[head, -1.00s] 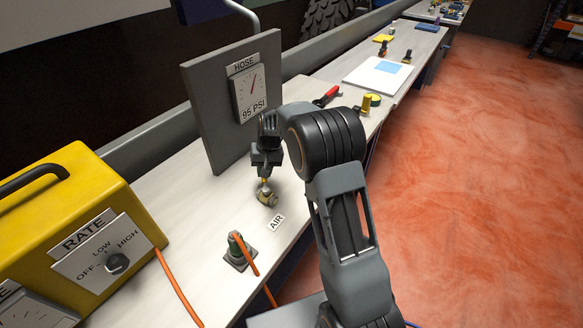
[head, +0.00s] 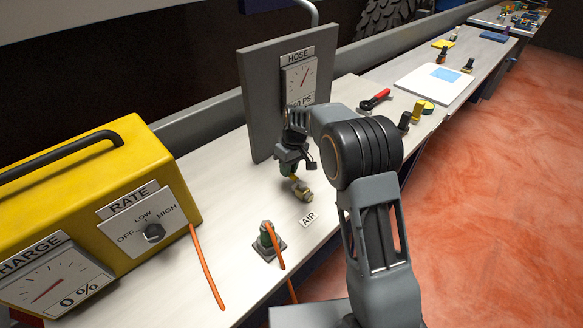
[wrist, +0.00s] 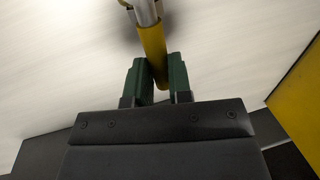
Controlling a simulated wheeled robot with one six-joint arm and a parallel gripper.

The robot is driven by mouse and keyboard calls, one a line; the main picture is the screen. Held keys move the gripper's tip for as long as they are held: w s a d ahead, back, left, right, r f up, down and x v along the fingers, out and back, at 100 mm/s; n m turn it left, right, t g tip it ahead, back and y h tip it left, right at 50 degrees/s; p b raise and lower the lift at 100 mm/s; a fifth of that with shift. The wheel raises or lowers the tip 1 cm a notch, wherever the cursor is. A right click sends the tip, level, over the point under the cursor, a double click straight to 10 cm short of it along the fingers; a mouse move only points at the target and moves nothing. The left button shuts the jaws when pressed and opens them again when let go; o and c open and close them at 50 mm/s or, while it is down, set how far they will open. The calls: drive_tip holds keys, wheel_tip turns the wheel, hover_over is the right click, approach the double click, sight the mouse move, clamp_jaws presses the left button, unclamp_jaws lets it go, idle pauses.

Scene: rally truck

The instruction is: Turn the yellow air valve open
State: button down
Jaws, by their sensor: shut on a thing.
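The air valve (head: 303,193) is a small brass fitting on the bench top beside the AIR label (head: 309,219). Its yellow handle (wrist: 153,55) runs between my two green fingertips in the wrist view, slightly slanted, with a silver stem at its upper end. My gripper (wrist: 157,80) is shut on this handle. In the head view my gripper (head: 293,174) reaches down to the valve from above and behind, tilted. It hides most of the handle there. The HOSE gauge (head: 301,80) stands on a grey panel behind; my arm partly covers its PSI reading.
A yellow charger (head: 110,160) with a RATE knob sits at left. The grey panel (head: 262,110) rises close behind my gripper. A red-handled tool (head: 376,99) lies farther back.

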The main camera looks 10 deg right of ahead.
drive_tip(key=shift+s+a+n, duration=0.1)
drive_tip(key=shift+a+n, duration=0.05)
drive_tip(key=shift+n, duration=0.15)
idle(0.4)
drive_tip(key=c, duration=1)
unclamp_jaws()
drive_tip(key=shift+c, duration=0.2)
wheel_tip(320, 180, up, 14)
drive_tip(key=w+d, duration=0.1)
drive_tip(key=d, duration=0.1)
drive_tip(key=shift+w+f, duration=0.25)
drive_tip(key=shift+w, duration=0.15)
